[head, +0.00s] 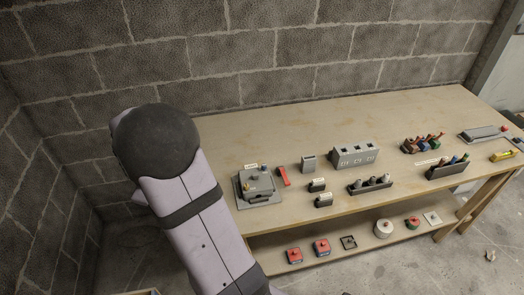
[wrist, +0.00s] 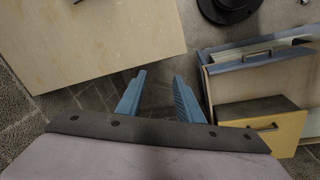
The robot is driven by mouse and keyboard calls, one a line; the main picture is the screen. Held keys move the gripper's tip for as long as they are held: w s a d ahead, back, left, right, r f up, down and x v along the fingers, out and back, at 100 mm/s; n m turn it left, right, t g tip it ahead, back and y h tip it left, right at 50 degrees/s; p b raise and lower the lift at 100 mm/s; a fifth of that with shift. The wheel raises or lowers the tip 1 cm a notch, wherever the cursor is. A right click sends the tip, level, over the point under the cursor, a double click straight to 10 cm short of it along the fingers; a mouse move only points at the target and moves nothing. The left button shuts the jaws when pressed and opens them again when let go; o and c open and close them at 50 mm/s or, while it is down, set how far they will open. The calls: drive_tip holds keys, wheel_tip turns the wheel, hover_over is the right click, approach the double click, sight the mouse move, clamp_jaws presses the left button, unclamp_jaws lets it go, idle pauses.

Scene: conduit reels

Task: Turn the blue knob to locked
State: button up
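My gripper (wrist: 161,88) shows in the wrist view as two blue fingers held apart, with nothing between them. The fingers are over the floor gap beside a wooden tabletop. In the head view my arm hides the gripper. I cannot make out a blue knob for certain in either view. A grey plate device (head: 259,198) with small raised parts and a white label sits at the table's left front, right of my arm. Its details are too small to tell.
The wooden table (head: 240,133) has a clear back half. Along its front stand a grey socket box (head: 353,154), a red bar (head: 283,177) and a dark rack (head: 447,171). A lower shelf (head: 270,241) holds small devices. The wrist view shows a yellow-fronted drawer (wrist: 287,131).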

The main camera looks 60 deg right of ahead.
drive_tip(key=w+d+n+g, duration=0.1)
drive_tip(key=d+n, duration=0.1)
drive_tip(key=d, duration=0.8)
drive_tip(key=n+g+h, duration=0.2)
drive_tip(key=n+g, duration=0.1)
drive_tip(key=g, duration=0.1)
approach(264, 165)
drive_tip(key=shift+t+y, duration=0.3)
drive_tip(key=shift+d+p+x, duration=0.15)
drive_tip(key=shift+p+x, duration=0.55)
drive_tip(key=shift+x, duration=1.4)
drive_tip(key=shift+d+p+x, duration=0.15)
drive_tip(key=shift+p+x, duration=0.5)
drive_tip(key=shift+x, duration=1.4)
drive_tip(key=shift+s+r, duration=0.1)
drive_tip(key=shift+s, duration=0.05)
clamp_jaws()
